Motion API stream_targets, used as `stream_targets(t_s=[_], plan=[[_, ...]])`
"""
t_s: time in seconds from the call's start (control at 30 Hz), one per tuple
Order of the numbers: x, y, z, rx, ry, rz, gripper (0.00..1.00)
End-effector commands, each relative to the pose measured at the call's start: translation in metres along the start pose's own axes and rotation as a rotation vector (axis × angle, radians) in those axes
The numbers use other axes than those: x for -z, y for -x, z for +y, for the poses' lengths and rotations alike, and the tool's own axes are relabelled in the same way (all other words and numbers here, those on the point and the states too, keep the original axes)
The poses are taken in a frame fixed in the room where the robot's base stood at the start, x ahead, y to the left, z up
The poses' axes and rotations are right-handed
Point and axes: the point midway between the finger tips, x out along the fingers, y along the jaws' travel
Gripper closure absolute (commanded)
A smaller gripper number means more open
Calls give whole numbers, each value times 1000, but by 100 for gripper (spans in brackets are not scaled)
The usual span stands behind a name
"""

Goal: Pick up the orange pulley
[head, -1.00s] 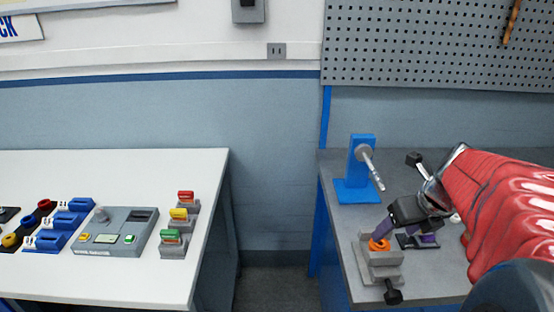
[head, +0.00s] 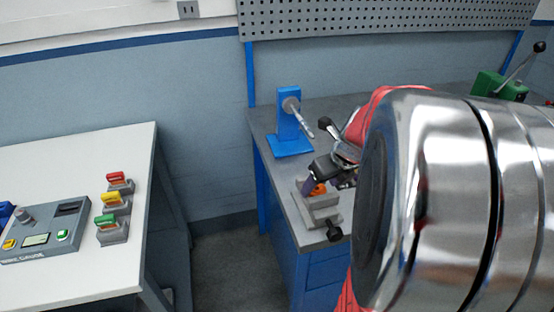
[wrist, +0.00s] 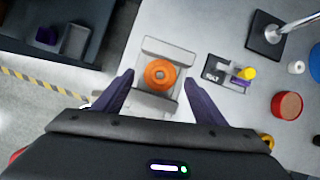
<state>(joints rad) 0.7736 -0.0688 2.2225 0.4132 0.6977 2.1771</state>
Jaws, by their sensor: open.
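The orange pulley (wrist: 160,74) sits in a grey block holder (wrist: 168,47) in the wrist view, its hole facing up. My gripper (wrist: 159,78) is open, with one purple finger to the left of the pulley and one to the right. A gap shows on both sides, and I cannot tell the height of the fingertips above the holder. In the head view the pulley (head: 318,190) is partly hidden by my gripper (head: 309,186), which is over the holder (head: 323,213) near the bench's left edge.
A blue stand with a metal spindle (head: 291,126) stands behind the holder. In the wrist view a small fixture with a yellow part (wrist: 250,72) and a red round part (wrist: 287,105) lie to the right. A separate white table (head: 90,240) stands left, across a floor gap.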

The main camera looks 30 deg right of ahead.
Motion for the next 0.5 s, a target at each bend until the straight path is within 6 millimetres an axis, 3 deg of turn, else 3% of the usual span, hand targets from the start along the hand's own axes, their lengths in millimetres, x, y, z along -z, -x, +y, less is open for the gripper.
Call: stream_targets(t_s=[0.2,0.5], plan=[[0,-21,0,-1,0,0,35],[0,-22,0,0,1,-1,35]])
